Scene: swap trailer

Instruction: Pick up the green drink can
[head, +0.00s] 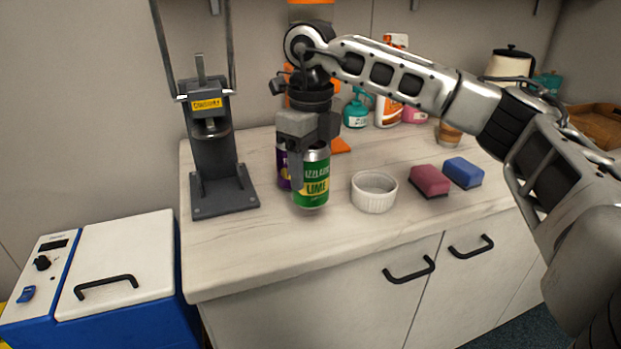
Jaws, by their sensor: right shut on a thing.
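The green drink can (312,182) has a silver rim, a green body and a yellow band reading "LIME". It is upright over the left part of the counter, in front of a purple can (283,167). My right gripper (310,142) comes down from above and is shut on the top of the green can. I cannot tell for certain whether the can's base touches the counter. My left gripper is not in view.
A white ramekin (374,191) stands just right of the can. A pink sponge (429,181) and a blue sponge (463,173) lie farther right. A grey press (214,150) stands left. Bottles (388,105) stand behind. The counter's front left (245,245) is clear.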

